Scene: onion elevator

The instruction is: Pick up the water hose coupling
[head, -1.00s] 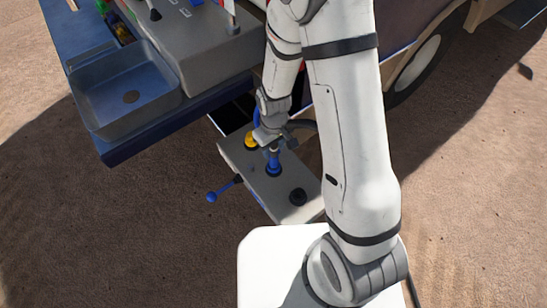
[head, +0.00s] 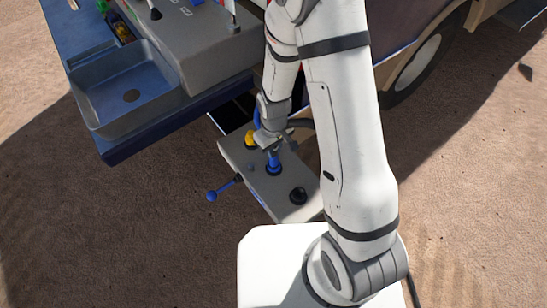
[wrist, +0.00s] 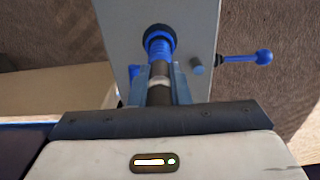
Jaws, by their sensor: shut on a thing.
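The water hose coupling is a blue ribbed piece with a dark and light metal body (wrist: 159,70). In the head view its blue lower part (head: 273,163) stands on the grey panel, at a black ring. My gripper (wrist: 158,84) is shut on the coupling's metal body, one finger on each side. In the head view my gripper (head: 271,140) is above the blue part and hides the upper end of the coupling. I cannot tell whether the coupling is still seated in the ring.
The grey panel (head: 250,180) also carries a yellow fitting (head: 250,138), a black round fitting (head: 298,196) and a blue-knobbed lever (head: 212,196). A dark hose (head: 301,123) runs beside my gripper. A sink (head: 125,95) is at upper left, a vehicle wheel (head: 418,62) at upper right.

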